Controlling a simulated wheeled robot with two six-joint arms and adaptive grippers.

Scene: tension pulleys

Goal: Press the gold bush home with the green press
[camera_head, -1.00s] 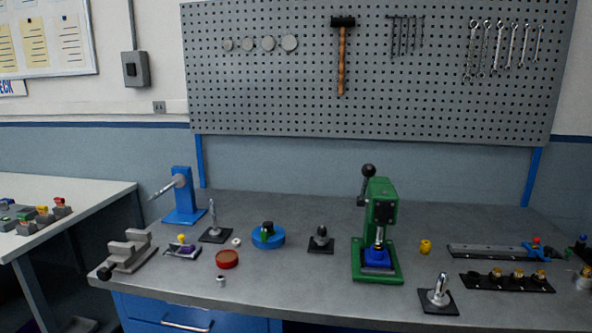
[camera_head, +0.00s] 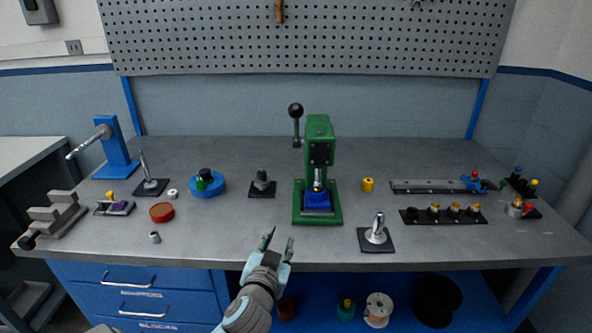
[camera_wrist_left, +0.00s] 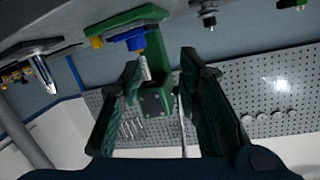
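The green press (camera_head: 320,150) stands upright on the bench, its black-knobbed lever (camera_head: 296,112) raised on the left. A blue block (camera_head: 317,196) sits on its base under the ram. A small gold spot, which looks like the gold bush (camera_head: 318,187), shows at the block's top below the ram; how deep it sits I cannot tell. My left gripper (camera_head: 280,238) is open and empty, in front of the press near the bench's front edge. In the left wrist view its fingers (camera_wrist_left: 160,65) are spread, with the press (camera_wrist_left: 158,100) beyond them. My right gripper is not in view.
A yellow cylinder (camera_head: 368,184) stands right of the press, and a silver toggle on a black plate (camera_head: 376,234) is front right. A dark fitting on a plate (camera_head: 262,184) and a blue round fixture (camera_head: 207,186) are left.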

